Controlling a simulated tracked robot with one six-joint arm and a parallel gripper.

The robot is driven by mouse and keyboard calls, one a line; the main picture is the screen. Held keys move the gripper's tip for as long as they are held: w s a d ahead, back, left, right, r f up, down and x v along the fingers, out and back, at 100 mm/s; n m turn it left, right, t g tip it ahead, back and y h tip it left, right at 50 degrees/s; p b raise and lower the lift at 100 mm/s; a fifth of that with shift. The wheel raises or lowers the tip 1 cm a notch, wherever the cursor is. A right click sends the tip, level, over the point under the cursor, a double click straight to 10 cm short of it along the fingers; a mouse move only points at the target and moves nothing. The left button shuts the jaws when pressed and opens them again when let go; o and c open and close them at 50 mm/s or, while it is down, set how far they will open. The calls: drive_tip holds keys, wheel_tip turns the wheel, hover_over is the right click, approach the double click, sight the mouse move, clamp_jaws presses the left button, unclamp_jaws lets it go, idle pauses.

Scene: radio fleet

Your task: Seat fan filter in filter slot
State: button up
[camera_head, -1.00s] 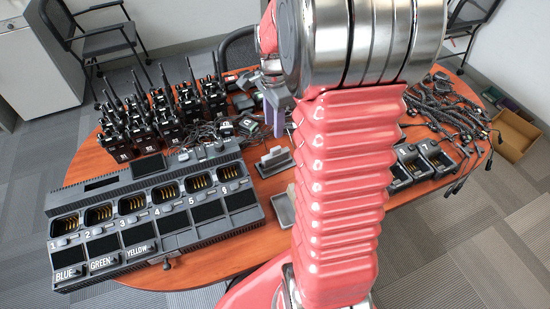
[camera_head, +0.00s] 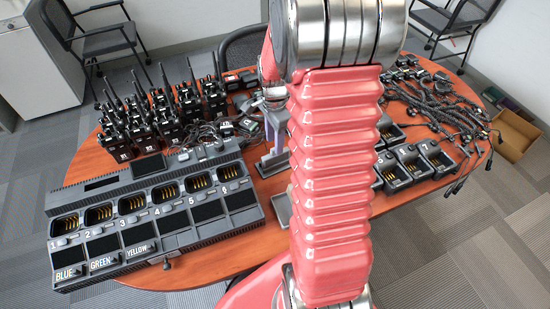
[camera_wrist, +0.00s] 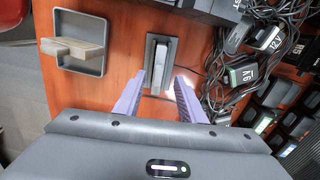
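A thin grey slab, apparently the fan filter (camera_wrist: 166,50), stands upright in a small grey holder (camera_wrist: 150,78) on the wooden table. The holder (camera_head: 270,167) also shows in the head view, right of the big charger. My gripper (camera_wrist: 161,80) is open and empty. Its two purple fingers point at the holder, one towards each side of the slab, apart from it. In the head view my gripper (camera_head: 276,130) is just above the holder, partly hidden by my arm. The charger (camera_head: 160,215) has a dark narrow opening (camera_head: 101,183) at its back left; I cannot tell whether it is the filter slot.
A grey tray (camera_wrist: 92,68) with a beige block (camera_wrist: 80,48) lies left of the holder in the wrist view. Cables and small labelled packs (camera_wrist: 243,74) lie to the right. Several radios (camera_head: 160,120) stand behind the charger. Single chargers (camera_head: 412,160) are beyond my arm.

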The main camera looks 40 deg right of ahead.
sight(276, 156)
wheel_tip(276, 156, down, 4)
drive_tip(key=shift+s+d+f, duration=0.1)
drive_tip(key=shift+s+f, duration=0.05)
drive_tip(key=shift+f, duration=0.05)
idle(0.5)
clamp_jaws()
